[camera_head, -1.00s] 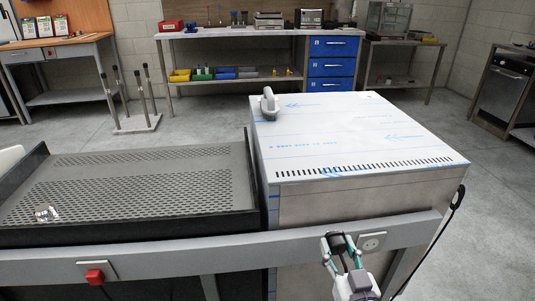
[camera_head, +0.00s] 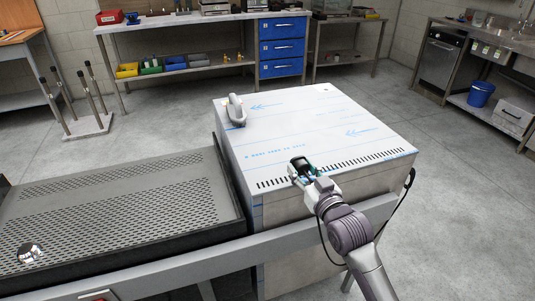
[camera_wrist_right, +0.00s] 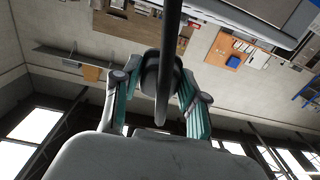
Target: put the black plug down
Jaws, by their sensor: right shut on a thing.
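The black plug (camera_head: 299,162) is between the fingertips of my right gripper (camera_head: 301,169) in the head view. The gripper is shut on it, over the front edge of the steel cabinet's top (camera_head: 310,135), near the vent slots. Whether the plug touches the top, I cannot tell. In the right wrist view the dark plug (camera_wrist_right: 151,72) sits between the fingers of the gripper (camera_wrist_right: 153,84), with a dark cable crossing in front. My left gripper is not in view.
A grey handle-shaped object (camera_head: 236,110) stands at the top's back left. Much of the top is clear. A black perforated tray (camera_head: 120,200) lies to the left with a small shiny object (camera_head: 30,253) on it. A grey rail (camera_head: 225,258) runs in front.

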